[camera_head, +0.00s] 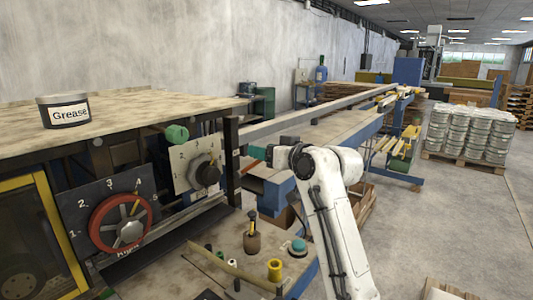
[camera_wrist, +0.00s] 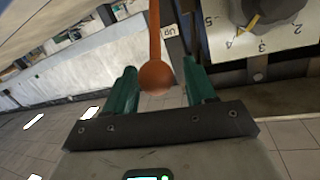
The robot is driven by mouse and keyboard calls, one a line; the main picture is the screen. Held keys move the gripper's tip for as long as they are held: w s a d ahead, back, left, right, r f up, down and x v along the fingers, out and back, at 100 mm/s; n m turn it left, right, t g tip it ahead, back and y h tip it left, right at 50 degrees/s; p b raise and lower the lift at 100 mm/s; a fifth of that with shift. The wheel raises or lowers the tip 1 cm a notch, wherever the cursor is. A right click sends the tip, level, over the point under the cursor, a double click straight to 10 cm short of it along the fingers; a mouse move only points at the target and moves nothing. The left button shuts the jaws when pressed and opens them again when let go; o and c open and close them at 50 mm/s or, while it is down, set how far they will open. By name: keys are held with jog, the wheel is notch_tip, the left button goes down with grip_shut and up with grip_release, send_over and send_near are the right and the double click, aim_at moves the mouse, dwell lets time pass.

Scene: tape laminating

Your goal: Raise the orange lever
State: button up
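The orange lever (camera_wrist: 155,40) shows in the wrist view as a rod ending in a round orange knob. The knob sits between the two green fingers of my gripper (camera_wrist: 161,78), with a visible gap on each side. My gripper is open. In the head view my gripper (camera_head: 256,153) is beside the dark post at the machine's front, by the numbered dial panel.
A numbered dial panel (camera_head: 188,175) and a red handwheel (camera_head: 120,223) are to the left. A lower table (camera_head: 222,262) carries a yellow cup (camera_head: 274,270) and a teal button (camera_head: 298,245). A grease tin (camera_head: 64,112) stands on the upper bench.

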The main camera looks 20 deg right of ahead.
jog(key=shift+f, duration=0.2)
jog(key=shift+s+d+b, duration=0.3)
jog(key=shift+s, duration=0.2)
jog(key=b+v, duration=0.2)
jog(key=v, duration=0.7)
jog(key=shift+s+r+b, duration=0.25)
jog(key=shift+s+b, duration=0.05)
jog(key=shift+s, duration=0.05)
jog(key=shift+d, duration=0.1)
